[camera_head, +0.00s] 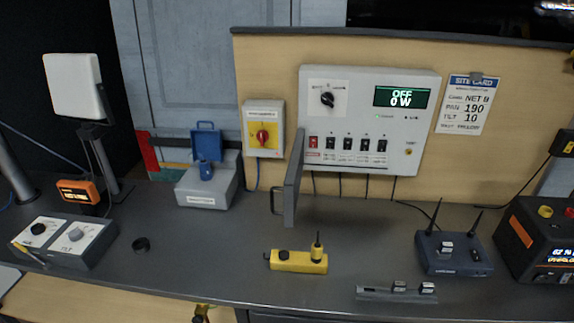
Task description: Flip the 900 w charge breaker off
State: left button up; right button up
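A white power panel (428,95) is fixed to the wooden back wall. A row of breakers runs along its lower part: one red breaker (314,142) at the left, then several black ones, such as the leftmost black breaker (331,143). Their labels are too small to read, so I cannot tell which is the 900 W charge breaker, or how each is set. The green display (402,97) reads OFF, 0 W. A grey door (291,180) with a handle stands swung open at the panel's left edge. Neither gripper shows.
A yellow handheld device (298,262) with a short upright antenna lies on the grey bench before the panel. A blue-grey radio box (452,253) with antennas stands right of it. Bench between is mostly clear.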

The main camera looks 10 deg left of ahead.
aim_at(382, 146)
jog(key=j+z, duration=0.1)
jog(key=j, duration=0.35)
jog(key=k+j+z, duration=0.1)
jog(key=j, duration=0.35)
jog(key=k+j+z, duration=0.1)
jog(key=j, duration=0.3)
